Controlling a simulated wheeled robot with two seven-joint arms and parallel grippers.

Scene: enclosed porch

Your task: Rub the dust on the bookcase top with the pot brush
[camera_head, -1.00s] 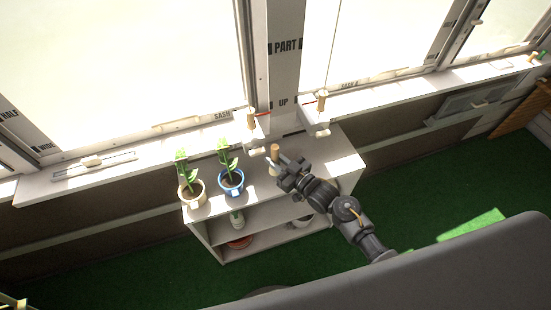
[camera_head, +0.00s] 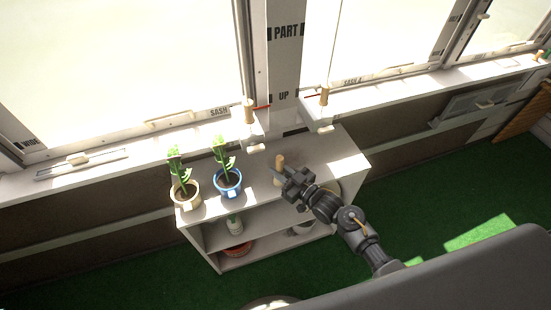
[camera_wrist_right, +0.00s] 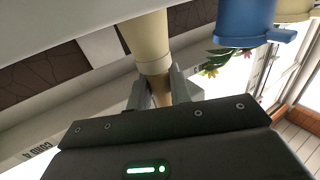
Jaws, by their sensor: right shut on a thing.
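The pot brush (camera_head: 280,163), with a wooden handle and a pale head, stands about upright at the bookcase top (camera_head: 315,150). My right gripper (camera_head: 284,176) is shut on its handle. In the right wrist view, which looks upside down, the cream brush head (camera_wrist_right: 147,38) runs to the picture's top edge, and the handle (camera_wrist_right: 161,90) sits between the fingers (camera_wrist_right: 160,95). I cannot tell whether the head touches the top. I cannot make out the dust in these frames. My left gripper is not in view.
A blue pot (camera_head: 228,185) and a cream pot (camera_head: 186,200), both with plants, stand on the bookcase's left part. The window sill (camera_head: 100,165) runs behind, with pale brackets (camera_head: 255,130) jutting near the bookcase. The top's right part is clear.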

